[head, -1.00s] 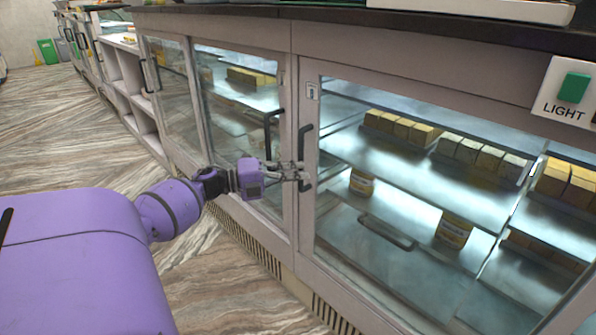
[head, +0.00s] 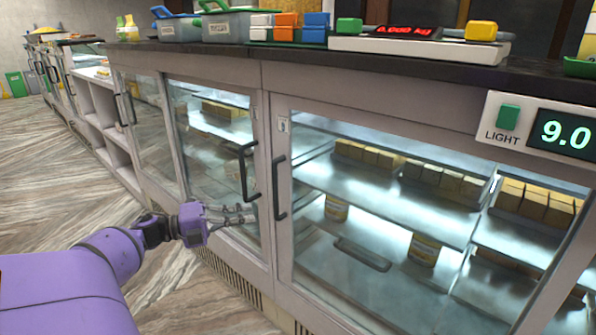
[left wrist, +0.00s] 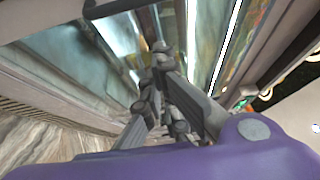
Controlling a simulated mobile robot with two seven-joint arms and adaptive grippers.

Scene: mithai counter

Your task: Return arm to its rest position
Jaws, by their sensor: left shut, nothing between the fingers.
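My left arm (head: 118,252) is purple and comes in from the lower left of the head view. Its gripper (head: 240,213) is shut and empty, in front of the glass door (head: 212,150) of the counter, low and to the left of the black door handles (head: 279,188). The gripper stands apart from the right-hand handle; whether it touches the glass cannot be told. In the left wrist view the grey fingers (left wrist: 160,62) are close together with nothing between them. The glass doors are closed. My right gripper is not in view.
Yellow boxes and tubs stand on lit shelves behind the glass. The dark countertop (head: 400,62) holds a scale (head: 420,45), containers (head: 230,26) and coloured blocks. A light switch panel (head: 503,119) is on the front. Open floor (head: 50,180) lies to the left.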

